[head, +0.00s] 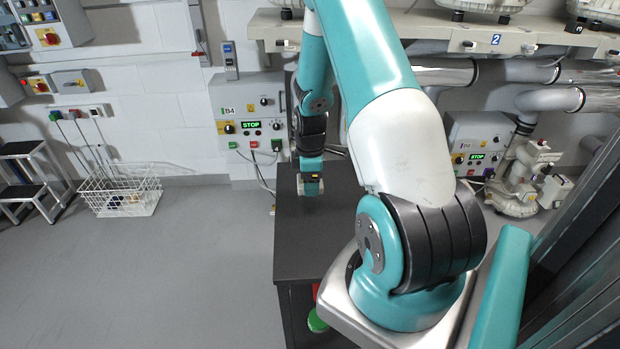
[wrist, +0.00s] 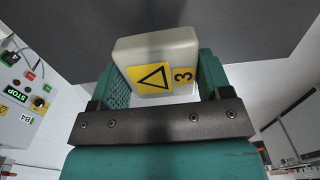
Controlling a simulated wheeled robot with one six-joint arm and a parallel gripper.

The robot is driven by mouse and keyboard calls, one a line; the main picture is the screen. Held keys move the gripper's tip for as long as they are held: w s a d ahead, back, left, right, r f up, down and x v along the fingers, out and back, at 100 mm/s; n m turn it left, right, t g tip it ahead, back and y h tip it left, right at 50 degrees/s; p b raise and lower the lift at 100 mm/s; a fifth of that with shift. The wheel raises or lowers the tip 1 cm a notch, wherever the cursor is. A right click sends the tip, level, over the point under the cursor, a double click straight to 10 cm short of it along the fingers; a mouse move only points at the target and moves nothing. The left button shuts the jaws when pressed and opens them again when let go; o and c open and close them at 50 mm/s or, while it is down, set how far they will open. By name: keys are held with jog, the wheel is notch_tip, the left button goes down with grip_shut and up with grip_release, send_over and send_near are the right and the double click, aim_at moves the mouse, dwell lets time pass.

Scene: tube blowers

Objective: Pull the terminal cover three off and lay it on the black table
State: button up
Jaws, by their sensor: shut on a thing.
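Terminal cover three (wrist: 157,52), a pale box with a yellow label showing a triangle and a 3, sits between the two green fingers of my gripper (wrist: 160,78) in the wrist view. The gripper is shut on it. In the head view my gripper (head: 311,188) points down at the far part of the black table (head: 305,240), and the cover is small and mostly hidden there. The dark table top also shows behind the cover in the wrist view (wrist: 245,30). I cannot tell whether the cover touches the table.
The B4 control box (head: 248,112) with its STOP display is on the wall behind the table. A white wire basket (head: 120,192) and a step stool (head: 35,180) stand at the left. The near part of the table top is bare. Blowers and pipes fill the right.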

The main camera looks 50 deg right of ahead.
aim_at(310, 207)
jog(key=shift+f+b, duration=2.65)
jog(key=shift+f, duration=1.1)
jog(key=o, duration=1.6)
notch_tip(310, 207, up, 18)
jog(key=shift+f, duration=0.25)
